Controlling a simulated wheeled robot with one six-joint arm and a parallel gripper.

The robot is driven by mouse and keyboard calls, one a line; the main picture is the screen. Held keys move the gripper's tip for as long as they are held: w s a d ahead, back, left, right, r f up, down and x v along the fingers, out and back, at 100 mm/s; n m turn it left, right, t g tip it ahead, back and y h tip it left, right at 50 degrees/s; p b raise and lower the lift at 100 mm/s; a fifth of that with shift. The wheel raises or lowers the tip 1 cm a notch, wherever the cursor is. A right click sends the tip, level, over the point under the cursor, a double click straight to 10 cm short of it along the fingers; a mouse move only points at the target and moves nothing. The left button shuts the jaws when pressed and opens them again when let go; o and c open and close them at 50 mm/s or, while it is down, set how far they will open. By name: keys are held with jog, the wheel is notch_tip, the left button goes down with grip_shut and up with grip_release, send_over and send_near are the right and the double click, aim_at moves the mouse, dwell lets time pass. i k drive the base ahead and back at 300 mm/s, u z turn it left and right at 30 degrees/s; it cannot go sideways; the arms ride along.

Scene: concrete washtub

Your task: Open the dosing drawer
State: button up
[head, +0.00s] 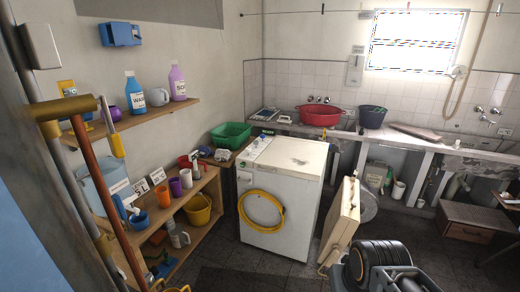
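A white washing machine (284,190) stands upright in the middle of the head view, with a yellow hose or ring (262,212) looped on its front. A strip with small blue marks (262,146) runs along the left edge of its top. I cannot make out the dosing drawer's outline or whether it is open or shut. Dark rounded parts (384,262) at the bottom right look like my arm. My gripper's fingertips do not show, so I cannot see what they touch.
A cream flat panel (341,220) leans upright right of the machine. Wooden shelves (165,210) with cups and pots stand to the left. Some floor (283,268) is clear before the machine.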

aim_at(246, 178)
jog(key=i, duration=2.4)
jog(key=u, duration=2.95)
